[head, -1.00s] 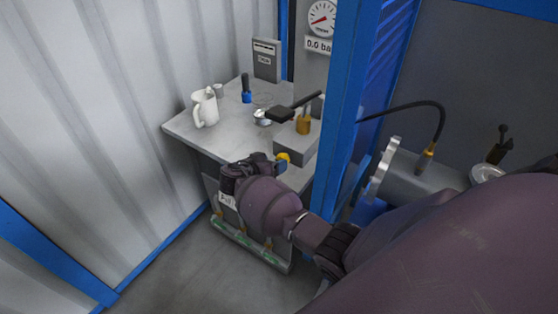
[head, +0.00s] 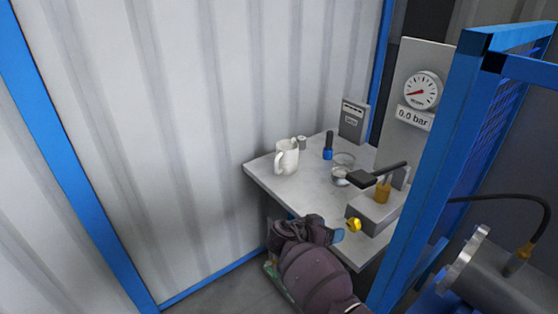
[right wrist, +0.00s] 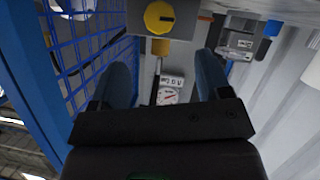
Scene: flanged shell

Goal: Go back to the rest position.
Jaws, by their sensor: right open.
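My right gripper (head: 338,236) is in the lower middle of the head view, at the front edge of the bench. Its blue fingertip is just left of a yellow knob (head: 354,224) on a grey block, and I cannot tell from this view if they touch. In the right wrist view my right gripper (right wrist: 165,80) has its two blue fingers wide apart with nothing held between them. The yellow knob (right wrist: 158,17) is beyond the fingertips there, apart from them. My left gripper is in neither view.
The grey bench (head: 315,195) carries a white jug (head: 287,157), a blue-based bottle (head: 328,147), a glass dish (head: 342,166) and a black-handled lever (head: 380,174). A gauge (head: 422,91) reads near 0.0 bar. A blue frame post (head: 440,170) stands close right of my arm.

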